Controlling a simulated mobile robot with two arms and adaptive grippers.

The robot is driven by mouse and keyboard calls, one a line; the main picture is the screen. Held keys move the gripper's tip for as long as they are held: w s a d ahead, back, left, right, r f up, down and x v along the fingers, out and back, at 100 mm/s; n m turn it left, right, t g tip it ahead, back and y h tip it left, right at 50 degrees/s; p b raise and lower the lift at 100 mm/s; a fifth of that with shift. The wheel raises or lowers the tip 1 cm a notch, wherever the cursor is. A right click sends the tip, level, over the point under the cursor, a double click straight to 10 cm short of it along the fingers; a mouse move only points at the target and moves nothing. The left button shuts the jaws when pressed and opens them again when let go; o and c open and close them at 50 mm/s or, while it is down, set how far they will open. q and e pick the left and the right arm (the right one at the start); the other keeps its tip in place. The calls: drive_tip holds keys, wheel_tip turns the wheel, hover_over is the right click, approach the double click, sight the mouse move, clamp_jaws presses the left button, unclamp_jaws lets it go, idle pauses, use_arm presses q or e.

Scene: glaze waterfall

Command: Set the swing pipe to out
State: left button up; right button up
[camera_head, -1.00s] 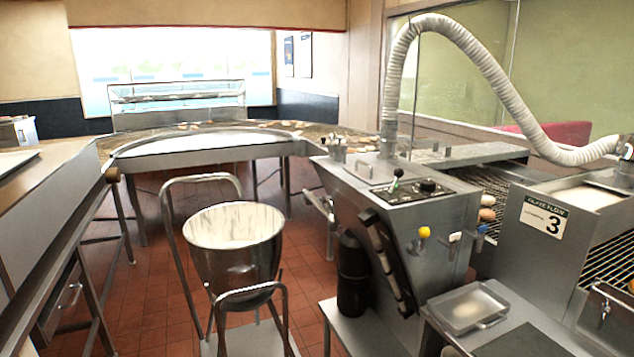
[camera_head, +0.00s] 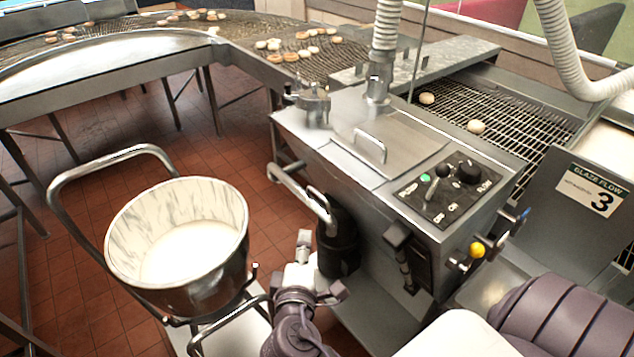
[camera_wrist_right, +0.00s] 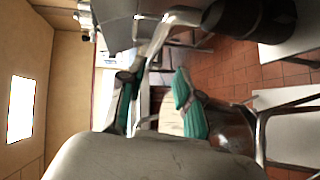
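The swing pipe (camera_head: 297,193) is a bent bare-metal tube on the left side of the steel glaze machine (camera_head: 350,150). It runs along the machine's side above a black cylinder (camera_head: 338,243). My right gripper (camera_head: 320,265) is low, in front of the black cylinder and right of the bowl. In the right wrist view its two teal-padded fingers (camera_wrist_right: 158,100) are spread with nothing between them. My left gripper is out of view.
A steel bowl (camera_head: 228,283) with white glaze stands in a tube-framed trolley (camera_head: 62,195), close left of my right gripper. The machine's control panel (camera_head: 447,188) and yellow knob (camera_head: 477,250) are on the right. A curved conveyor (camera_head: 290,40) with doughnuts runs behind.

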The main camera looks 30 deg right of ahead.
wheel_tip(320, 180, up, 4)
drive_tip(key=d+h, duration=0.1)
drive_tip(key=p, duration=0.3)
approach(318, 194)
drive_tip(key=x, duration=0.3)
drive_tip(key=shift+m, duration=0.4)
drive_tip(key=p+x, duration=0.1)
drive_tip(key=x, duration=0.5)
drive_tip(key=shift+w+d+f, duration=0.25)
drive_tip(key=shift+w+d, duration=0.15)
drive_tip(key=shift+w, duration=0.1)
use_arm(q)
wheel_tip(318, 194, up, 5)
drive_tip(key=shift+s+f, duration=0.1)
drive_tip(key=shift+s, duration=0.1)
use_arm(e)
drive_tip(key=shift+c, duration=0.3)
clamp_jaws()
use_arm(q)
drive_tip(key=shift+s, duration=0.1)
